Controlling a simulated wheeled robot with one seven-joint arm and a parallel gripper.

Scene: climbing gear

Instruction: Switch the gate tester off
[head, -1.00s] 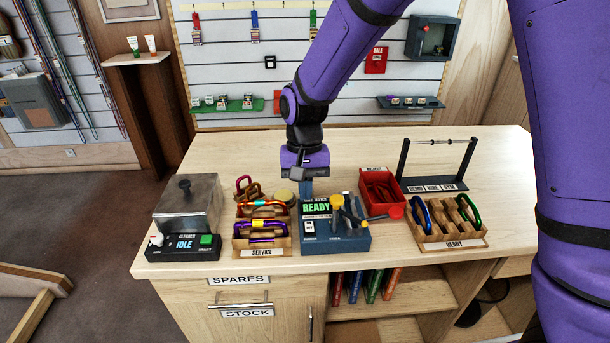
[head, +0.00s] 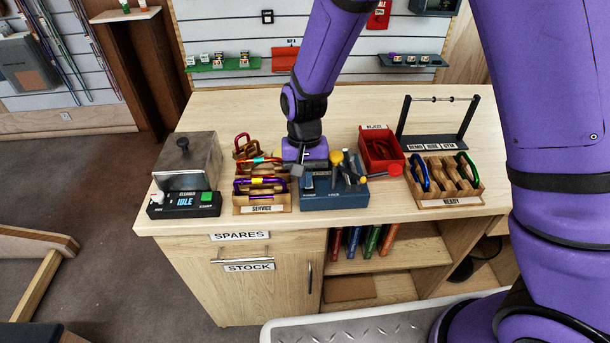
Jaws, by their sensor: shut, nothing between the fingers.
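The gate tester (head: 337,203) is a blue box on the counter, between the service rack and the red tray. The gripper hides much of the tester's top left, so I see no lit READY text and cannot make out the switch's position. I cannot tell whether the fingers touch it.
The cleaner (head: 184,204) reads IDLE at the left. The service rack (head: 262,209) with carabiners stands just left of the tester. The red tray (head: 381,169), the ready rack (head: 449,201) and a dark bar stand (head: 437,142) are to the right. The counter behind is clear.

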